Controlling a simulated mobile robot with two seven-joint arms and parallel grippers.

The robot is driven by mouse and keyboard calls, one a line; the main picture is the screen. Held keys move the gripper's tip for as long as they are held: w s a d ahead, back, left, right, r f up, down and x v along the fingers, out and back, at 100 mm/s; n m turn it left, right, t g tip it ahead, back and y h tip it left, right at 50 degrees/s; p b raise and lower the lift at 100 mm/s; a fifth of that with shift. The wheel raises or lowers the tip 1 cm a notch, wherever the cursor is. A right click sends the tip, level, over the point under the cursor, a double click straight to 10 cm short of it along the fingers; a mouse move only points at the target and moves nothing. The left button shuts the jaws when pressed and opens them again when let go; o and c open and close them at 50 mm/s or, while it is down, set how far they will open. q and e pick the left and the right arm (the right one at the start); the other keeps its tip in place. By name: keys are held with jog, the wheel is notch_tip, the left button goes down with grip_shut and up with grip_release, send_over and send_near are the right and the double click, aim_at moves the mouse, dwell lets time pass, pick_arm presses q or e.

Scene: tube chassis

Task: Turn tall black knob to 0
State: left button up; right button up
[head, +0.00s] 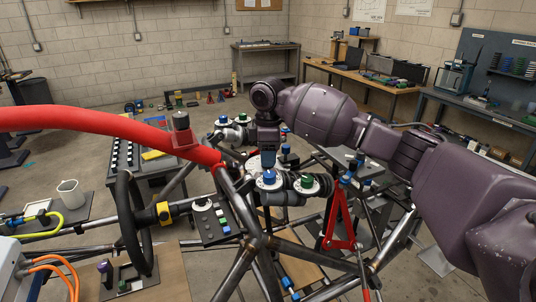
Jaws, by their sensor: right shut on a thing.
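My right arm reaches in from the right, and its gripper (268,158) points down in the middle of the chassis. It is shut at a pale round dial (253,164). The tall black knob cannot be made out clearly; the fingers and wrist cover what they hold, which appears to be a knob standing on that dial. The dial's markings are too small to read, so I cannot tell the knob's setting. My left gripper is not in view.
A blue knob (269,177) and a green knob (307,181) on white dials sit just in front of the gripper. A thick red tube (95,120) crosses from the left. Dark chassis tubes, a steering wheel (128,225) and a switch panel (215,222) crowd the front.

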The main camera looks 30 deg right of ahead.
jog(key=shift+n, duration=3.3)
jog(key=o, duration=0.9)
notch_tip(320, 180, up, 11)
jog(key=shift+f+b, duration=0.1)
jog(key=shift+b, duration=0.45)
